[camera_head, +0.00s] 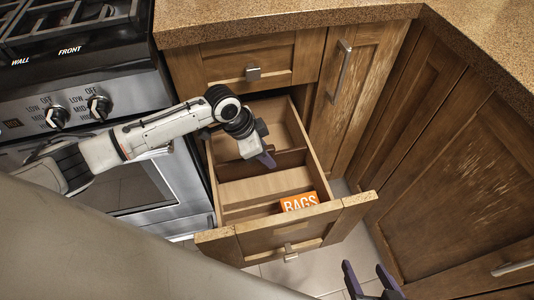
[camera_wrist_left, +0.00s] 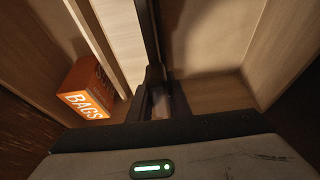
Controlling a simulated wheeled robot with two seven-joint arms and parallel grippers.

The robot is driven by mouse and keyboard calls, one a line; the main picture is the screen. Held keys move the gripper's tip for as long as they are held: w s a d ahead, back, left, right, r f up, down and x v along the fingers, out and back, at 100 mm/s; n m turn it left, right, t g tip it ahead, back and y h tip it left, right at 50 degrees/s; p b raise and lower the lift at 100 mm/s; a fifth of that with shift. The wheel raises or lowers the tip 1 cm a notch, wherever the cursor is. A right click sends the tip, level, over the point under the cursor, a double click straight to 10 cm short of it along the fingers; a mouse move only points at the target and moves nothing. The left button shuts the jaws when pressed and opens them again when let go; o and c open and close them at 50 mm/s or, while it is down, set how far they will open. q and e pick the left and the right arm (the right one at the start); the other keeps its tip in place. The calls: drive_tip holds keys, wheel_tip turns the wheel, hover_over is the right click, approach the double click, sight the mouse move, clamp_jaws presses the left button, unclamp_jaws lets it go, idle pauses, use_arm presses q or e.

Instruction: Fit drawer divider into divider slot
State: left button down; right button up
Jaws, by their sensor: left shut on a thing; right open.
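The lower drawer (camera_head: 270,236) is pulled open. A brown divider panel (camera_head: 292,160) stands across its inside, roughly from side wall to side wall. My left gripper (camera_head: 267,160) reaches down into the drawer and is shut on the divider's upper edge. In the left wrist view, the left fingers (camera_wrist_left: 158,98) close around a thin dark edge that runs up the picture. The slot itself cannot be made out, so I cannot tell whether the divider's ends sit in it. My right gripper (camera_head: 370,284) is open and empty, low in front of the drawer, partly cut off by the frame.
An orange box marked BAGS (camera_head: 299,201) lies in the drawer's front part; it also shows in the left wrist view (camera_wrist_left: 88,92). A stove (camera_head: 75,100) stands left, a closed drawer (camera_head: 250,62) above, worn cabinet doors (camera_head: 460,180) right. Tiled floor (camera_head: 330,270) is free in front.

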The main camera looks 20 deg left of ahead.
use_arm(q)
drive_tip(key=shift+f+b, duration=0.55)
drive_tip(key=shift+f, duration=0.85)
use_arm(e)
drive_tip(key=shift+s+f, duration=0.1)
drive_tip(key=shift+f, duration=0.5)
use_arm(q)
drive_tip(key=c, duration=1.6)
unclamp_jaws()
drive_tip(key=shift+o, duration=0.2)
drive_tip(key=p+v, duration=0.3)
drive_tip(key=v, duration=0.6)
drive_tip(key=shift+r, duration=0.35)
drive_tip(key=shift+s+a+r, duration=0.1)
drive_tip(key=shift+a+r, duration=0.05)
drive_tip(key=shift+r, duration=0.15)
use_arm(e)
drive_tip(key=shift+d+r, duration=0.25)
drive_tip(key=shift+r, duration=0.35)
use_arm(q)
drive_tip(key=shift+s+f, duration=0.1)
